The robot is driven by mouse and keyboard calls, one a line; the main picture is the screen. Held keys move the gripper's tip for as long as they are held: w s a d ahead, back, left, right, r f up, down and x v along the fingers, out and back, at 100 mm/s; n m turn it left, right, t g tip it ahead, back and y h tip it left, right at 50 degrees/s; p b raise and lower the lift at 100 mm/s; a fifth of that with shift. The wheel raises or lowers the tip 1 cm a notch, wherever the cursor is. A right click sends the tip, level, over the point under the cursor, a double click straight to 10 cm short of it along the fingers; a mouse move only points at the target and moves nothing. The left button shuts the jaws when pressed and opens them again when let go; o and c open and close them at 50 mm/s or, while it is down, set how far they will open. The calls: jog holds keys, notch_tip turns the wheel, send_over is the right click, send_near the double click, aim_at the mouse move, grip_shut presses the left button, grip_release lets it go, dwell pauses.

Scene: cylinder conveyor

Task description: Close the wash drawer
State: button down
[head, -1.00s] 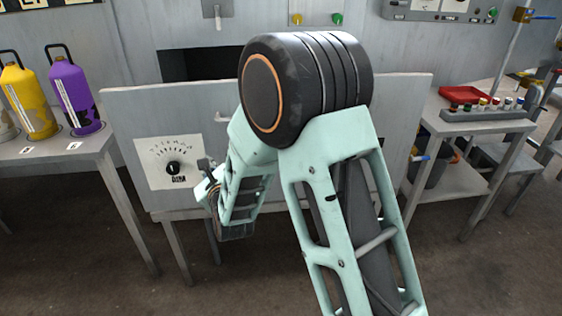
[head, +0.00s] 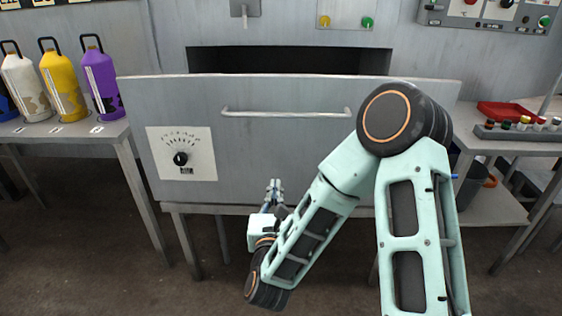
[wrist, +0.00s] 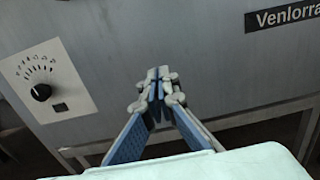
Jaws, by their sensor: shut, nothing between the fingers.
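The wash drawer (head: 290,160) is a wide grey metal front with a long horizontal bar handle (head: 286,113) and a dial panel (head: 181,153) on its left. It stands out from the machine, with a dark opening (head: 290,61) showing above and behind its top edge. My gripper (head: 274,185) is low in front of the drawer's lower part, right of the dial and below the handle. In the wrist view my gripper (wrist: 157,78) is shut and empty, its fingertips pointing at the drawer front (wrist: 150,40). I cannot tell whether they touch it.
Several bottles, including a purple one (head: 101,80), stand on a side table (head: 70,137) at left. A right side table (head: 505,145) holds a red tray (head: 507,112) and a rack of small vials (head: 520,132). Open floor lies in front.

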aim_at(278, 154)
jog(key=w+b, duration=0.1)
jog(key=w, duration=1.2)
jog(key=shift+w, duration=0.25)
